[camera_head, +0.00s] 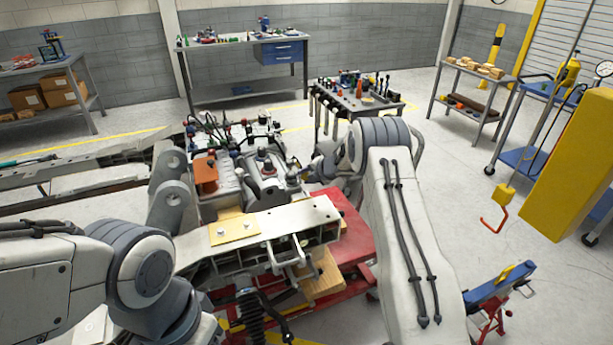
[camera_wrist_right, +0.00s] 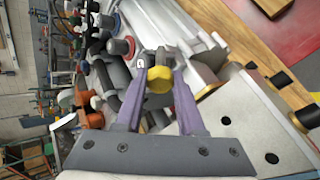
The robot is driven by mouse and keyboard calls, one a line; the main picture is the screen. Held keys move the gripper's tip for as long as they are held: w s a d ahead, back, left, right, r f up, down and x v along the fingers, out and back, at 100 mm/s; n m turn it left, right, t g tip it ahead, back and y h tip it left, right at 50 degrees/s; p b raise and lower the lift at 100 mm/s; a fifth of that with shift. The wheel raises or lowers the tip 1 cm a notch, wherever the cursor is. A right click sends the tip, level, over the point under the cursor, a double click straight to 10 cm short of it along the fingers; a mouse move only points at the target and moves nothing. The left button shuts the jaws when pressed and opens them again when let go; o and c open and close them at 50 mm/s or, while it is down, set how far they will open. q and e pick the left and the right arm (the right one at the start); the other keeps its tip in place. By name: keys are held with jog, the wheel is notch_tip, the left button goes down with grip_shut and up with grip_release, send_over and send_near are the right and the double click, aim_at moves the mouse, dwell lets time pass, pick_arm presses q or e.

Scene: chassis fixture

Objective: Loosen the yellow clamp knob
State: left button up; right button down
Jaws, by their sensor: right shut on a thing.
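The yellow clamp knob (camera_wrist_right: 160,79) shows in the right wrist view between the two purple fingers of my right gripper (camera_wrist_right: 159,84). The fingers are shut on the knob, and a grey clamp part stands just behind it. In the head view my right gripper (camera_head: 308,172) reaches in from the right to the fixture's right side. The knob is hidden there by my arm. My left arm comes in at the lower left of the head view, and its gripper is out of sight.
The chassis fixture (camera_head: 285,222), with metal parts and hoses, sits on a red lift table (camera_head: 357,235). A tool cart (camera_head: 350,102) stands behind it. Open floor lies to the right.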

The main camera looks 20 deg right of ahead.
jog(key=shift+n+g+p, duration=0.3)
jog(key=shift+n, duration=1.1)
jog(key=shift+h, duration=0.3)
jog(key=c, duration=0.5)
grip_release()
jog(key=shift+s+r, duration=0.25)
jog(key=shift+b+v, duration=1.15)
jog(key=shift+v, duration=3.75)
